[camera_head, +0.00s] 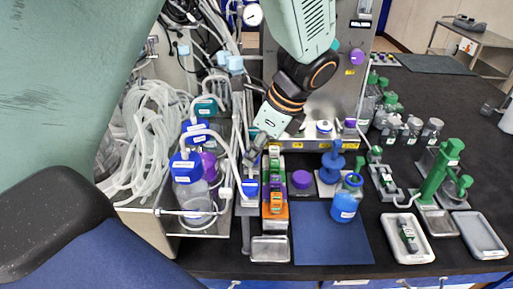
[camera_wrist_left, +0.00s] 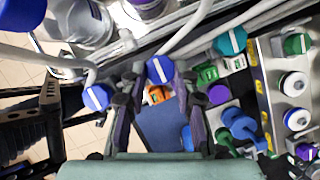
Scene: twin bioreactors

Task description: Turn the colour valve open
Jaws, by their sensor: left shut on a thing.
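My left gripper (camera_head: 253,157) reaches down from the top of the head view, near the tubing left of the bench's steel panel. In the left wrist view its two dark fingers (camera_wrist_left: 160,82) close around a round blue valve knob (camera_wrist_left: 160,69) with a white stripe, between the fingertips. The stripe runs roughly up and down in that view. The gripper hides this knob in the head view. Another blue striped knob (camera_wrist_left: 97,97) is left of the fingers, and a teal one (camera_wrist_left: 230,42) is to the right. My right gripper is not in view.
Blue-capped bottles (camera_head: 187,172) and looped clear tubing (camera_head: 150,130) stand left of the gripper. Green and orange clamps (camera_head: 275,195) are just below right. Pale tubes cross close to the fingers.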

